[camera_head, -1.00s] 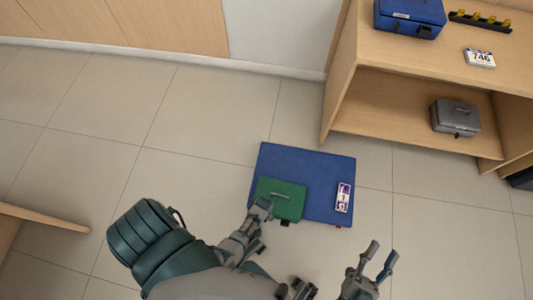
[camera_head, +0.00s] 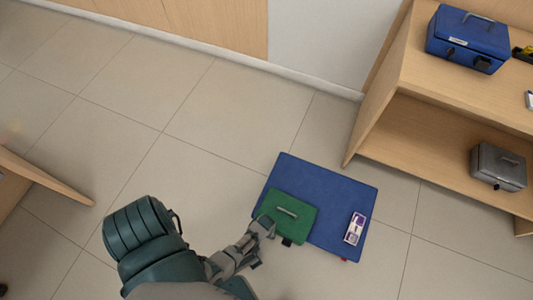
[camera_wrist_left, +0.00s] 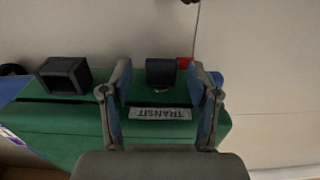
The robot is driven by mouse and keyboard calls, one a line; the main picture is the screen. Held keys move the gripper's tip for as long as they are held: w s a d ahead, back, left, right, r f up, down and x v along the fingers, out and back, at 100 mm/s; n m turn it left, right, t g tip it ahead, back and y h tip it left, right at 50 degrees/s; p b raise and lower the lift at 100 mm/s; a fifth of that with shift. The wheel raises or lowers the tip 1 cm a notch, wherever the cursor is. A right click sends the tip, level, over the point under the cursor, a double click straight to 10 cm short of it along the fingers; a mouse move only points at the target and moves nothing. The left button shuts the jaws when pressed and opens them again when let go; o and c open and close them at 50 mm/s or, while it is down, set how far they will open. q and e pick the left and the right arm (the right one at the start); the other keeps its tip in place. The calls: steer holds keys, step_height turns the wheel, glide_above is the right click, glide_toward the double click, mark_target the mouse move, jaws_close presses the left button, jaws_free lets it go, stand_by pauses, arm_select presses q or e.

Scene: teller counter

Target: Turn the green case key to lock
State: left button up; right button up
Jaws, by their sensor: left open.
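The green case (camera_head: 296,209) lies on a blue mat (camera_head: 335,185) on the floor, with its handle on top. In the left wrist view the case (camera_wrist_left: 60,118) carries an upside-down TRANSIT label (camera_wrist_left: 160,114). A dark knob-like part (camera_wrist_left: 161,72) sticks out beyond the label; I cannot tell whether it is the key. My left gripper (camera_head: 264,226) is at the case's left front edge. In the wrist view its open fingers (camera_wrist_left: 160,84) stand on either side of the dark part, with gaps visible. My right gripper is out of view.
A black hollow block (camera_wrist_left: 64,75) sits on the case beside the left finger. A number card (camera_head: 355,228) lies on the mat. A wooden shelf unit at right holds a blue case (camera_head: 467,40) and a grey case (camera_head: 498,167).

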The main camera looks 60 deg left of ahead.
arm_select(q)
steer(key=shift+a, duration=0.1)
jaws_close()
